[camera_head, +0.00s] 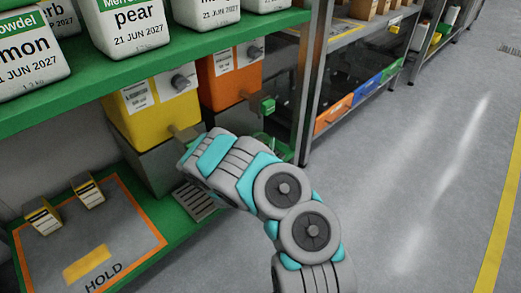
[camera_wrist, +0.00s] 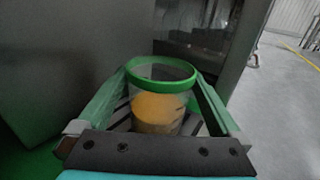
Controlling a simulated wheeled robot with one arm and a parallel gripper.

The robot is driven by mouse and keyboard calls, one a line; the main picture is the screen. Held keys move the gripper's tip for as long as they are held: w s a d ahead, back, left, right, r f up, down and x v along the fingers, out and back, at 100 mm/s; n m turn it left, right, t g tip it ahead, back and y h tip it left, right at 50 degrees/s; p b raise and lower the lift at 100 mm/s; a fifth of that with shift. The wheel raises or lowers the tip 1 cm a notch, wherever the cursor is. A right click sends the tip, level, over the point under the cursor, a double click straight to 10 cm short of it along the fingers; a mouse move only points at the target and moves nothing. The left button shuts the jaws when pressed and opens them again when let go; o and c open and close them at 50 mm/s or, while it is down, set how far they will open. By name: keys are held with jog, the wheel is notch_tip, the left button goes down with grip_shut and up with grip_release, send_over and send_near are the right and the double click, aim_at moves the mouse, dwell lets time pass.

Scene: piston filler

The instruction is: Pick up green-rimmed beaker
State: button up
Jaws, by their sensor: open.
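The green-rimmed beaker (camera_wrist: 158,112) stands upright in the wrist view, clear-walled with orange-yellow contents. My gripper (camera_wrist: 161,80) is open, with one finger on each side of the beaker. The beaker sits between the fingers, near the palm; I cannot tell whether either finger touches it. In the head view my arm hides the jaws, and I cannot make out the beaker there.
Yellow (camera_head: 157,108) and orange (camera_head: 230,76) filler units stand under a green shelf (camera_head: 180,58) holding labelled white containers. A HOLD mat (camera_head: 130,235) with two small yellow-labelled items lies at lower left. A shelf post (camera_head: 311,80) stands right; the floor beyond is clear.

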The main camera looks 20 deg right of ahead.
aim_at(260, 137)
jog(key=c, duration=1.4)
jog(key=shift+r, duration=0.9)
notch_tip(260, 137, up, 2)
jog(key=shift+r+p, duration=0.1)
jog(key=shift+p, duration=0.35)
jog(key=s+a+r+p, duration=0.1)
jog(key=s+a+p, duration=0.2)
jog(key=s+p, duration=0.5)
jog(key=s, duration=0.7)
jog(key=shift+s+a, duration=0.2)
jog(key=shift+s, duration=0.1)
